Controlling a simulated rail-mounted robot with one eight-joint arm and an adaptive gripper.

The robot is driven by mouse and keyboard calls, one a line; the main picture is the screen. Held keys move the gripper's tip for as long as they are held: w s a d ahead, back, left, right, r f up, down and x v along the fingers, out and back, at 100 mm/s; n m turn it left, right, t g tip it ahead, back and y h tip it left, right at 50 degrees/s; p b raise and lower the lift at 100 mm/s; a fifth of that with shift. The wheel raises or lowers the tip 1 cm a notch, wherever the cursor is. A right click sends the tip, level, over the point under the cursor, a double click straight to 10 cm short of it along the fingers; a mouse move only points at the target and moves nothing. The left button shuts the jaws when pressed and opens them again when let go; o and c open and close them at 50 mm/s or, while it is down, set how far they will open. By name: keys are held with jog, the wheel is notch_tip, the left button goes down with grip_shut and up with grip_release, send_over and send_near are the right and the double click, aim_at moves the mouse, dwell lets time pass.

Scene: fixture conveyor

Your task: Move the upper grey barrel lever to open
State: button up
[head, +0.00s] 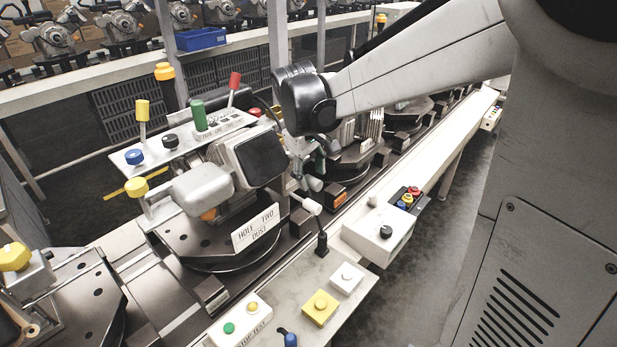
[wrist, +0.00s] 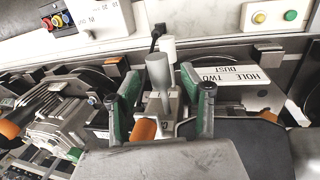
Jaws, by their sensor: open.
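In the wrist view, my gripper (wrist: 161,84) is open, with a green-padded finger on each side of a grey, round-topped lever (wrist: 158,72). Whether either finger touches the lever cannot be told. A white-tipped lever (wrist: 168,48) stands just beyond it, and an orange part (wrist: 143,129) lies below. In the head view, my gripper (head: 308,165) is at the right side of the fixture signed "HOLE TWO DUST" (head: 256,228). The white-tipped lever (head: 312,206) shows below it.
Levers with yellow (head: 142,111), green (head: 198,115) and red (head: 234,81) handles stand at the fixture's back. A button box (head: 240,321), a yellow button block (head: 320,308) and a white control box (head: 382,231) line the front. More fixtures sit along the conveyor.

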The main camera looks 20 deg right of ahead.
notch_tip(320, 180, up, 10)
jog(key=a, duration=0.1)
jog(key=shift+s+a+f, duration=0.25)
jog(key=shift+s+a, duration=0.1)
jog(key=s+a+f+m+t+y+b, duration=0.1)
jog(key=s+a+f+m+t+b, duration=0.1)
jog(key=s+f, duration=0.3)
jog(key=s+a+f+m+t+y+b, duration=0.1)
jog(key=s+a+f+t, duration=0.3)
jog(key=s, duration=1)
jog(key=shift+s+a+f+m+b, duration=0.15)
jog(key=shift+a+f+m+b, duration=0.2)
jog(key=shift+f+m+b, duration=0.3)
